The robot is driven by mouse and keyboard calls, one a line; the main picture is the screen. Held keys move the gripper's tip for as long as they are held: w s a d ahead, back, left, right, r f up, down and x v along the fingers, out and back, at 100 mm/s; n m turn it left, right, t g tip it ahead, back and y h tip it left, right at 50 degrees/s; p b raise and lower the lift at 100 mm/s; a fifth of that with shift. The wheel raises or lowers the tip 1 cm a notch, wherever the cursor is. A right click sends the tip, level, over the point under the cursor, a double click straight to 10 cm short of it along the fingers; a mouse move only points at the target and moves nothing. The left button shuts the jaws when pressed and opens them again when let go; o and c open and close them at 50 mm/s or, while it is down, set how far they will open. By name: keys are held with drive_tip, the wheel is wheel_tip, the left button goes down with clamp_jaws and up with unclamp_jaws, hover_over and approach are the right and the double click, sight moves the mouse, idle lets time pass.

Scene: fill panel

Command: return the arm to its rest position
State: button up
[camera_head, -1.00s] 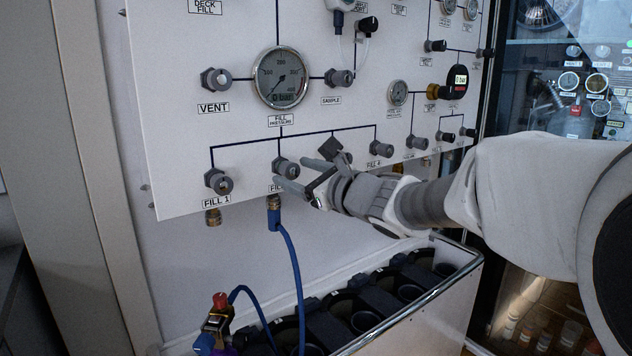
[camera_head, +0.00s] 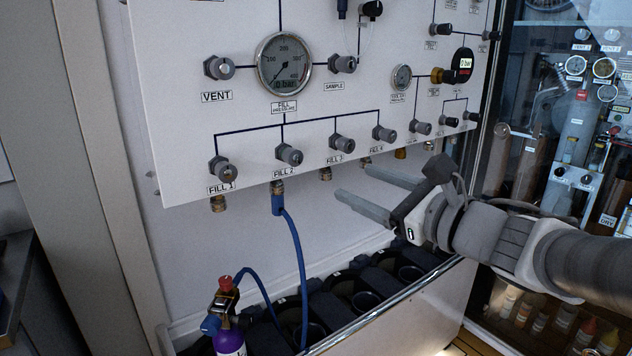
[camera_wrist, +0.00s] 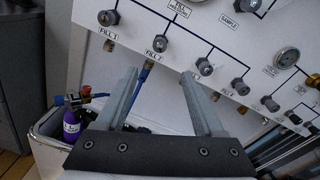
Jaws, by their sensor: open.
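My gripper (camera_head: 368,192) is open and empty in the head view, in front of the lower part of the white fill panel (camera_head: 180,130). Its two fingers point left and stand apart from the FILL 2 valve (camera_head: 289,154) and the blue hose (camera_head: 294,235). My arm reaches in from the right edge. In the wrist view my gripper (camera_wrist: 160,78) shows both fingers spread, with the panel beyond and nothing between the tips that I can see them holding.
A bin (camera_head: 430,312) with dark round holders stands below the panel. A purple bottle (camera_head: 229,338) with a red-topped valve stands at its left end, joined to the blue hose. A glass-fronted cabinet (camera_head: 560,120) is at the right. A pressure gauge (camera_head: 284,62) sits on the panel.

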drive_tip(key=s+d+f+m+h, duration=0.15)
drive_tip(key=d+m+h, duration=0.45)
drive_tip(key=m, duration=0.8)
drive_tip(key=s+d+f+m+h, duration=0.15)
drive_tip(key=d+m+h, duration=0.4)
drive_tip(key=m, duration=0.85)
drive_tip(key=s+a+f+m+g+y, duration=0.1)
drive_tip(key=s+a+f+m+g, duration=0.25)
drive_tip(key=s+f+m, duration=0.4)
drive_tip(key=s+a+f+m+g, duration=0.4)
drive_tip(key=s+m, duration=0.4)
drive_tip(key=m, duration=0.4)
wheel_tip(320, 180, up, 26)
drive_tip(key=d+g+p, duration=0.1)
drive_tip(key=p, duration=2.5)
drive_tip(key=shift+w+d+f, duration=0.15)
drive_tip(key=shift+w, duration=0.05)
